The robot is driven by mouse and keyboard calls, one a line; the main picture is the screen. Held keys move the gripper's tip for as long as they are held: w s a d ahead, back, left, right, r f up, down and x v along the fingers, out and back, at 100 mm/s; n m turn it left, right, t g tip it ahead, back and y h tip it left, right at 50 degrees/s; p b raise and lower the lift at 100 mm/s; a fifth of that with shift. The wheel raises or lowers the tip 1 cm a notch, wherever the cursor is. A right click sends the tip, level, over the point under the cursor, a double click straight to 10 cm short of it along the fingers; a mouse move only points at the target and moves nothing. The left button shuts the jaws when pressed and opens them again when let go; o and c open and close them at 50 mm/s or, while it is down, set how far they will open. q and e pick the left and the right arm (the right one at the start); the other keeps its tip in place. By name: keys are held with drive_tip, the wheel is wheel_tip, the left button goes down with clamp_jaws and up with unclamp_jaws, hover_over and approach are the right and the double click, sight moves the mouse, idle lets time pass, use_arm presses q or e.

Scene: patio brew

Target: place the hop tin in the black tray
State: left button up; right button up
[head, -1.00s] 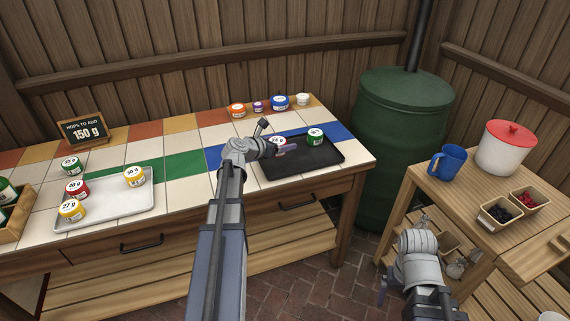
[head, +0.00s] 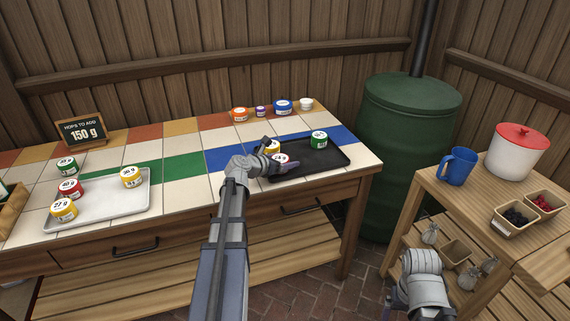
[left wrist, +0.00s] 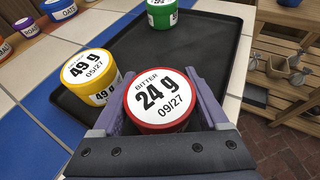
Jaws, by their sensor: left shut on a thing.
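My left gripper (head: 283,165) is shut on a red tin with a white "BITTER 24 g" lid (left wrist: 159,96), its fingers on both sides of the tin. The held tin also shows in the head view (head: 280,158), at the left part of the black tray (head: 325,163). Whether its base touches the tray is hidden. A yellow "49 g" tin (left wrist: 91,76) stands on the tray close to the left of the held tin in the wrist view. A green tin (head: 319,140) stands at the tray's far side. My right gripper (head: 394,299) is low beside the side table, its fingers mostly hidden.
A silver tray (head: 107,205) with yellow and red tins at or on it lies left; a green tin (head: 67,167) is behind it. Several tins, one blue (head: 283,106), line the back edge. A side table holds a blue mug (head: 459,167) and a red-lidded pot (head: 516,151). The black tray's right part is clear.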

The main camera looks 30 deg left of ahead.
use_arm(q)
drive_tip(key=shift+f, duration=0.2)
drive_tip(key=o, duration=1.1)
drive_tip(key=shift+c, duration=0.2)
drive_tip(key=shift+r, duration=0.15)
drive_tip(key=shift+s+r, duration=0.1)
drive_tip(key=shift+r, duration=0.15)
drive_tip(key=p+v, duration=0.4)
drive_tip(key=v, duration=0.6)
drive_tip(key=shift+s, duration=0.25)
drive_tip(key=shift+s+a+r+p, duration=0.2)
drive_tip(key=shift+s+p, duration=0.1)
drive_tip(key=shift+s, duration=0.25)
